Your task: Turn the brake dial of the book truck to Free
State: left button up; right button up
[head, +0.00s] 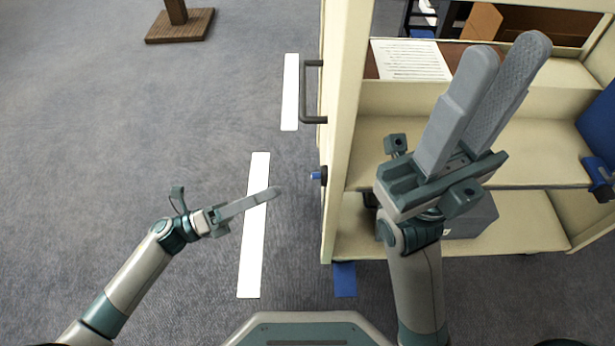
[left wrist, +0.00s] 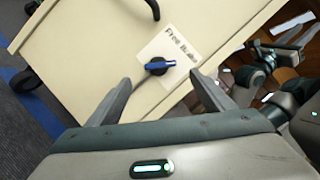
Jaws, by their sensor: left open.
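The brake dial (left wrist: 156,67) is a dark round knob with a blue handle, on the cream end panel of the book truck (left wrist: 105,65). Its blue handle points right, toward the Brake side of the label (left wrist: 180,42), which reads Free and Brake. In the head view the dial (head: 319,176) sticks out from the truck's left side. My left gripper (left wrist: 163,88) is open and empty, its fingers apart with the dial beyond and between them. In the head view my left gripper (head: 275,192) is left of the dial, apart from it. My right gripper (head: 508,52) appears open and empty over the shelves.
A dark handle (head: 312,92) juts from the end panel beyond the dial. White floor strips (head: 253,225) lie left of the truck. A grey box (head: 470,215) sits on the lower shelf and a paper sheet (head: 410,60) on top.

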aim_at(319, 176)
pick_arm(q)
jog(key=b+x, duration=0.1)
jog(key=x, duration=0.9)
jog(key=shift+d, duration=0.15)
jog(key=c, duration=1)
